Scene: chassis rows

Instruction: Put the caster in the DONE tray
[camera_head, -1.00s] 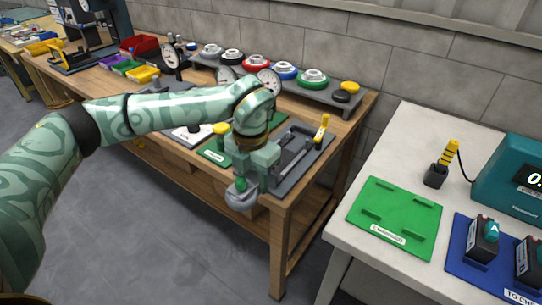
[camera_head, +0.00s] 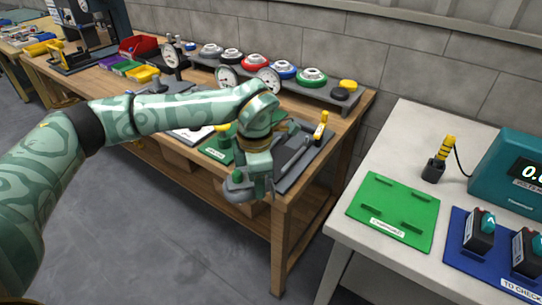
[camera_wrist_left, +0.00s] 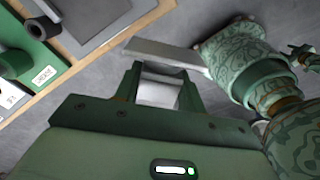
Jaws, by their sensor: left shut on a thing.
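My left gripper (camera_head: 241,182) hangs just off the front edge of the wooden bench, pointing down. It is shut on the grey caster (camera_head: 236,193), which is mostly hidden by the fingers and seems clear of the bench. In the left wrist view, a pale grey piece of the caster (camera_wrist_left: 158,91) shows between the fingers. A green tray (camera_head: 211,154) with a small white label lies on the bench behind the gripper, partly covered by my arm; it also shows in the left wrist view (camera_wrist_left: 32,62). I cannot read its label surely. My right gripper is out of view.
A dark grey tray (camera_head: 296,172) with a yellow-handled tool (camera_head: 321,126) lies right of the gripper. Gauges and coloured round parts stand on a rack behind. On the white table at right are a green labelled board (camera_head: 389,209) and a blue TO CHECK tray (camera_head: 462,256).

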